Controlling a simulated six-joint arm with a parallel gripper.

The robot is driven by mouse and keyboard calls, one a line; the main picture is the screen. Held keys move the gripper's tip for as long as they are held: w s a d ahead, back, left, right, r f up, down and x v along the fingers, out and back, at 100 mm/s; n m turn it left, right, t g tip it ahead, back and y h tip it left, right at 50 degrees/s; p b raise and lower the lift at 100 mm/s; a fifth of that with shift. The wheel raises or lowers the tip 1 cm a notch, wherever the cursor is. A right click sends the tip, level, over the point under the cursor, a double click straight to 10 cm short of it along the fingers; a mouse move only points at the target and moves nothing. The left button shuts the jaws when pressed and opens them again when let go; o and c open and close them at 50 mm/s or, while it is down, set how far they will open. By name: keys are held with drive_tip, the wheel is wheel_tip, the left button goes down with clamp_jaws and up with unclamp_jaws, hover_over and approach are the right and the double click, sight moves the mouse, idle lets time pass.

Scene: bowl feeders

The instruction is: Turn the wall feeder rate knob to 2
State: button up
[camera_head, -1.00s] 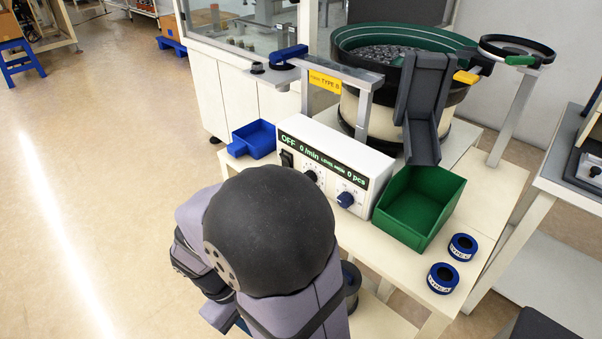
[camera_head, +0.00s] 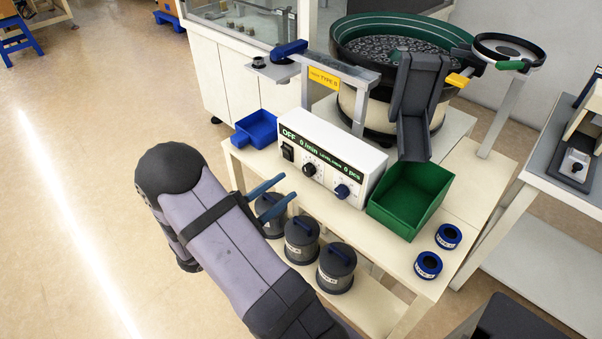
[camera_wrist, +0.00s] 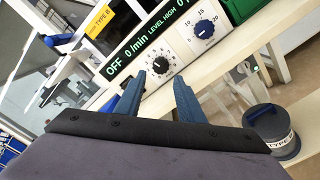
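A white control box (camera_head: 335,158) stands on the cream table, its display reading OFF, 0 /min, LEVEL HIGH, 0 pcs. Its front has a black knob (camera_head: 309,169) under the /min readout and a blue knob (camera_head: 342,191) to the right. In the wrist view the black knob (camera_wrist: 160,65) has a numbered dial; its exact setting is too small to tell. The blue knob (camera_wrist: 204,29) shows 10, 15 and 20 around it. My gripper (camera_head: 290,186) is open and empty, its blue fingers (camera_wrist: 158,78) pointing at the black knob, apparently just short of it.
A black switch (camera_head: 288,152) is left of the knobs. Lidded grey canisters (camera_head: 302,240) stand on the lower shelf below my gripper. A blue tray (camera_head: 256,130), a green bin (camera_head: 410,198), blue rings (camera_head: 428,265) and the bowl feeder (camera_head: 392,45) surround the box.

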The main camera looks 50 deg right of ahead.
sight(306, 172)
drive_tip(key=shift+d, duration=3.65)
drive_tip(key=c, duration=0.8)
